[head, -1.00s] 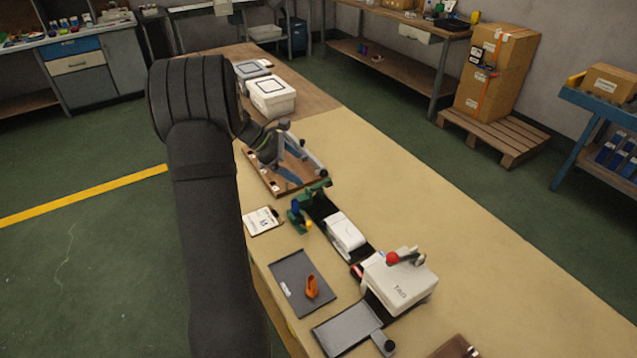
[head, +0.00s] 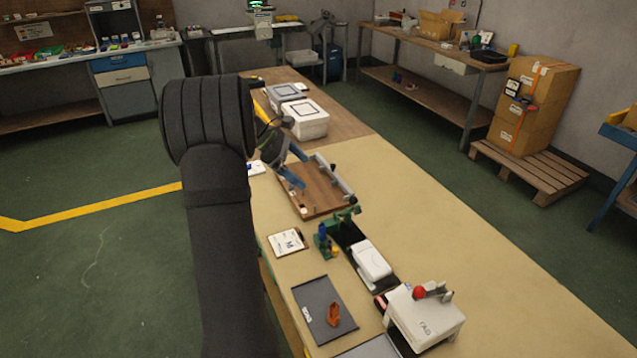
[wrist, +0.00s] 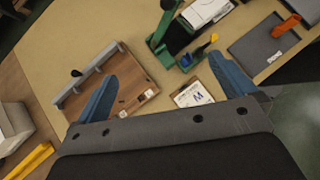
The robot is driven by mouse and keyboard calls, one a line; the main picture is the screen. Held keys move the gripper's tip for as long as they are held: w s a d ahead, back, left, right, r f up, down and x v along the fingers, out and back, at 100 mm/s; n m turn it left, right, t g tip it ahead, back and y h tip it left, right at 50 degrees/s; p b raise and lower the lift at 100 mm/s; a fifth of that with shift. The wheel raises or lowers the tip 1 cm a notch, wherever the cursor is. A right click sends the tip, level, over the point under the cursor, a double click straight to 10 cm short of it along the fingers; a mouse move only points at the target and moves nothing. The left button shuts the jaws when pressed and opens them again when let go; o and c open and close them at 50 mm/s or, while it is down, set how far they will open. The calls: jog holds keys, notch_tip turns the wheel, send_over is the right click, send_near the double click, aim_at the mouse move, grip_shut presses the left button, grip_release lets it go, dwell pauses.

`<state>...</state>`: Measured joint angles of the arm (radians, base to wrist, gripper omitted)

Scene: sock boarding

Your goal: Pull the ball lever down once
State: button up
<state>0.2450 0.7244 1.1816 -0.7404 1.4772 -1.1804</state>
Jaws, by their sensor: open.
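A red ball (head: 420,292) sits at the end of a short grey lever on top of a white box-shaped machine (head: 437,322), at the near end of the table. The ball stands above the machine's top face. My gripper (head: 296,166) is open, with its two blue fingers apart and nothing seen between them. It is over the far-left end of a wooden board (head: 322,199), well away from the red ball. In the wrist view, my gripper (wrist: 163,68) shows both fingers spread over the board and bare tabletop. The red ball is outside that view.
A green device (head: 340,216) with a dark knob and a white block (head: 371,262) lie between my gripper and the machine. A white card (head: 287,243) and a dark tray (head: 324,310) with an orange item lie nearer. The table's right side is clear.

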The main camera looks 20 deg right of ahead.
jog(key=shift+c, duration=0.4)
jog(key=c, duration=1.4)
jog(key=shift+s+f+m+h, duration=0.1)
jog(key=shift+f+m+h, duration=0.25)
jog(key=shift+m, duration=0.45)
grip_shut()
notch_tip(320, 180, down, 5)
jog(key=a+m+h, duration=0.2)
jog(key=m+h, duration=0.5)
jog(key=m, duration=1.1)
jog(key=shift+a+f+g+h, duration=0.2)
jog(key=shift+a+g+h, duration=0.1)
jog(key=shift+a+h, duration=0.1)
